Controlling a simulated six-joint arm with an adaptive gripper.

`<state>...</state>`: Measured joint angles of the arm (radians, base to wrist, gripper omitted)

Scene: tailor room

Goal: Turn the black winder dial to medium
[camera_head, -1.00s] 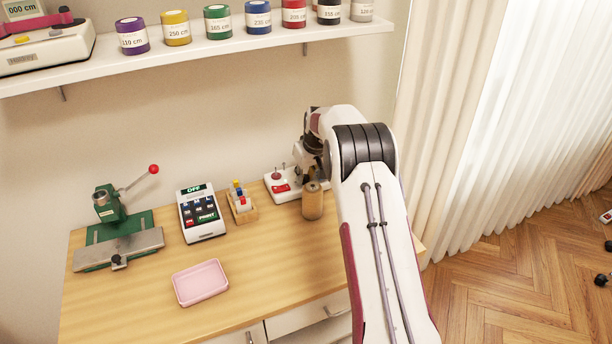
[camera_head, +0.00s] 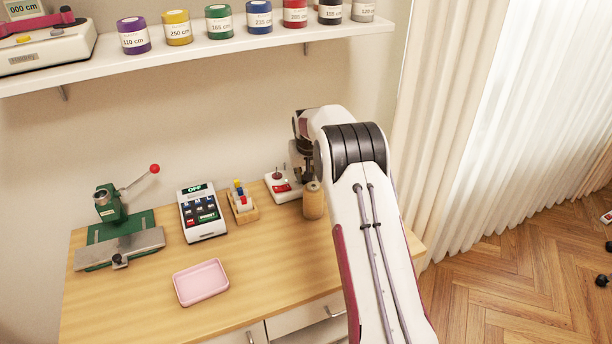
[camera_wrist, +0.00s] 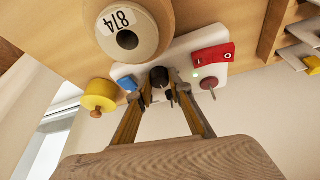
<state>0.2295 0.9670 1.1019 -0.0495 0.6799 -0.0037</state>
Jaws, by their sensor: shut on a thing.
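The winder (camera_head: 284,190) is a white unit with red parts at the back of the table, partly hidden behind my arm in the head view. In the wrist view, its white base (camera_wrist: 190,50) carries a black dial (camera_wrist: 160,77). My gripper (camera_wrist: 161,84) has its two fingertips on either side of this dial and is shut on it. A red plate (camera_wrist: 213,57), a small green light and a dark red knob (camera_wrist: 208,83) sit to the right of the dial. The dial's marking cannot be read.
A wooden spool (camera_head: 314,201) marked 874 (camera_wrist: 128,40) stands close to the winder. A yellow spool (camera_wrist: 100,95) and a blue part (camera_wrist: 127,84) are left of the dial. A keypad device (camera_head: 202,213), pink tray (camera_head: 201,282) and green press (camera_head: 112,208) stand farther left.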

